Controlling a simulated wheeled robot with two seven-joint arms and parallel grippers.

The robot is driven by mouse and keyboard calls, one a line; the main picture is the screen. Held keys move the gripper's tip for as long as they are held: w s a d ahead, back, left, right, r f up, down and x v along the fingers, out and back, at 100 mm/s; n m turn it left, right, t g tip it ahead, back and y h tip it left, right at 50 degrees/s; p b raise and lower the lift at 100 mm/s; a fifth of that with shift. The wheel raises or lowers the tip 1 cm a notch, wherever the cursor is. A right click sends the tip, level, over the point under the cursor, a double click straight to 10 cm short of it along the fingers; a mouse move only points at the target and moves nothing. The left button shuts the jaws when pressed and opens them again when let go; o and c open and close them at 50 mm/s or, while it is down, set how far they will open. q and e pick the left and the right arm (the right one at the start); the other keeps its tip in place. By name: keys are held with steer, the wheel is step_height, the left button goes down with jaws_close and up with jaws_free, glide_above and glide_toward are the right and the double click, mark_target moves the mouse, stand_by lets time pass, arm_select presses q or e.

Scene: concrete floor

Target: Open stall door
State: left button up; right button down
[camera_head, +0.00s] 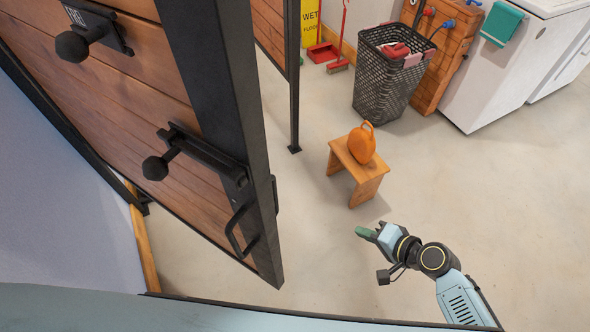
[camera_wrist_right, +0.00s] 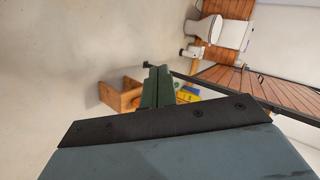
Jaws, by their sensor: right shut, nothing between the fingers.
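The stall door (camera_head: 105,95), with brown wood planks and a black metal frame, fills the left of the head view. It carries a black slide latch (camera_head: 205,155) with a round knob and a black pull handle (camera_head: 238,228) near its free edge. Open floor shows between that edge and a black post. My right gripper (camera_head: 366,232) is to the right of the door edge, apart from the handle, shut and empty. Its green fingers (camera_wrist_right: 157,88) are together in the right wrist view. My left gripper is not in view.
A wooden stool (camera_head: 350,172) with an orange jug (camera_head: 361,143) stands beyond my right gripper. A dark laundry basket (camera_head: 390,80) and white machine (camera_head: 490,60) stand at the back. A toilet (camera_wrist_right: 205,28) and wood partition (camera_wrist_right: 235,85) show in the wrist view.

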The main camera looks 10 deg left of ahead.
steer(key=a+r+n+y, duration=0.1)
steer(key=a+r+y, duration=0.2)
steer(key=r, duration=0.5)
steer(key=a+r+y, duration=0.2)
steer(key=a+r, duration=0.1)
steer(key=r, duration=0.6)
steer(key=n+g+y, duration=0.2)
steer(key=g+y, duration=0.1)
steer(key=y, duration=0.1)
glide_toward(274, 180)
step_height(274, 180, up, 4)
steer(key=w+d, duration=0.1)
steer(key=d, duration=0.1)
steer(key=a+p, duration=0.1)
steer(key=a, duration=0.2)
steer(key=a+p, duration=0.2)
steer(key=a, duration=0.2)
steer(key=s+a+p, duration=0.1)
steer(key=a, duration=0.3)
steer(key=shift+s+a+f, duration=0.1)
steer(key=shift+f, duration=0.05)
